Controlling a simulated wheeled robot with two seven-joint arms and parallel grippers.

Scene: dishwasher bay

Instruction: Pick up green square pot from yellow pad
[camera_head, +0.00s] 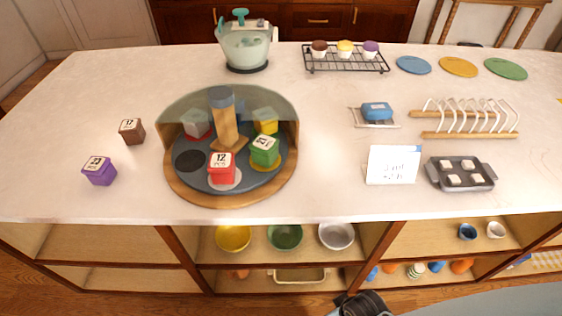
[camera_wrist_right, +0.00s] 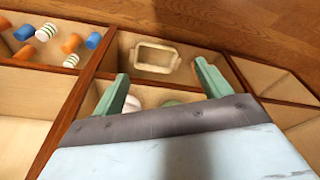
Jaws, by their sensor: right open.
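The green square pot (camera_head: 265,151) has a white label on top. It sits on the yellow pad (camera_head: 277,165), at the right side of a dark round turntable (camera_head: 232,190) on the counter. A clear curved cover stands behind and around the turntable's back. My right gripper is open and empty in the right wrist view (camera_wrist_right: 163,84), pointing down toward the shelves below the counter. It is far from the green pot. In the head view, only a dark part of my right arm shows at the bottom edge. My left gripper is not in view.
A red pot (camera_head: 221,168) stands left of the green one, and a yellow pot (camera_head: 265,121) behind it. A wooden post (camera_head: 226,120) rises mid-turntable. Brown (camera_head: 131,131) and purple (camera_head: 99,171) pots stand left. A white card (camera_head: 393,165) stands right. The counter's front edge lies before the turntable.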

